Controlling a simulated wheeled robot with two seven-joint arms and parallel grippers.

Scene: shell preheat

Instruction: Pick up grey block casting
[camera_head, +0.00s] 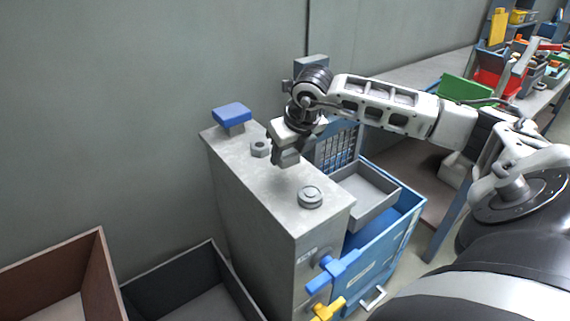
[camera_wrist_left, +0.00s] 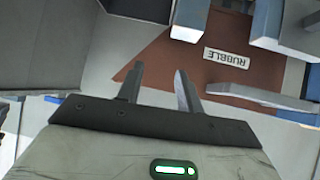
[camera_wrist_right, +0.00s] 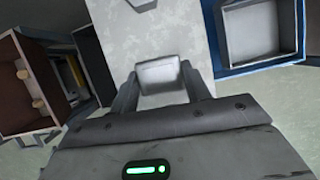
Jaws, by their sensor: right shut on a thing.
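The grey block casting (camera_head: 288,158) is between the fingers of my right gripper (camera_head: 285,150), over the grey top of the cabinet (camera_head: 265,180). In the right wrist view the block (camera_wrist_right: 161,76) sits between both fingertips, its pale face showing. I cannot tell whether its underside is clear of the cabinet top. My left gripper (camera_wrist_left: 156,88) shows only in the left wrist view; its fingers are apart with nothing between them.
A hex-shaped casting (camera_head: 260,149) and a round casting (camera_head: 311,197) stand on the cabinet top. A blue-capped post (camera_head: 232,113) is at its back corner. A grey tray (camera_head: 377,213) sits in a blue drawer at right. Open bins, brown (camera_head: 103,262) and dark (camera_head: 221,262), stand at lower left.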

